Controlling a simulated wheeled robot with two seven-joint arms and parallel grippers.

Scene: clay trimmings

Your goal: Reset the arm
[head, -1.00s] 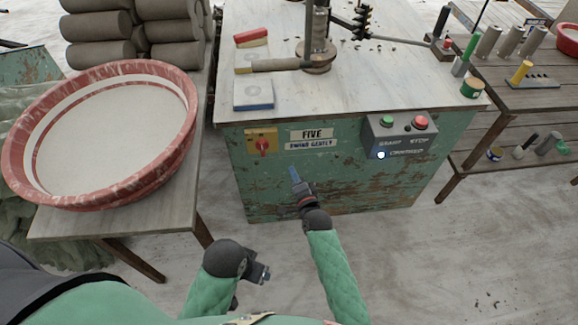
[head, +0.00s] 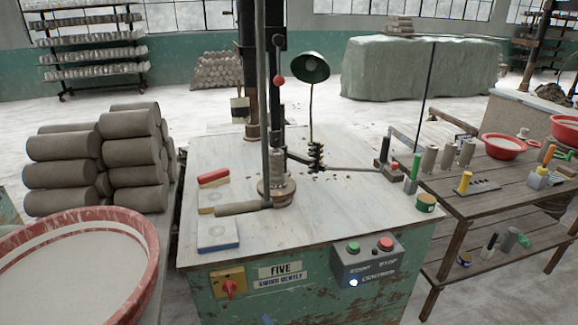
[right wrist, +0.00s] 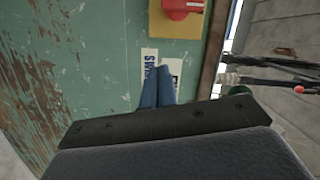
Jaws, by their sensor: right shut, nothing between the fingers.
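The green machine cabinet (head: 300,300) has a pale top (head: 330,215). On it a round metal base and post (head: 277,187) carry a thin arm (head: 345,167) reaching right, with a black coil-like part (head: 316,155), and a thick grey-brown handle (head: 243,208) reaching left. My right gripper's blue tip (head: 267,319) just shows at the bottom edge. In the right wrist view its blue fingers (right wrist: 155,88) are together and empty before the label. My left gripper is out of view.
A red basin (head: 150,262) and stacked clay rolls (head: 65,160) stand left. A wooden table (head: 480,200) with tools stands right. A red-and-cream block (head: 214,177) and a blue-and-white block (head: 217,234) lie on the machine top. A green lamp (head: 310,68) rises behind.

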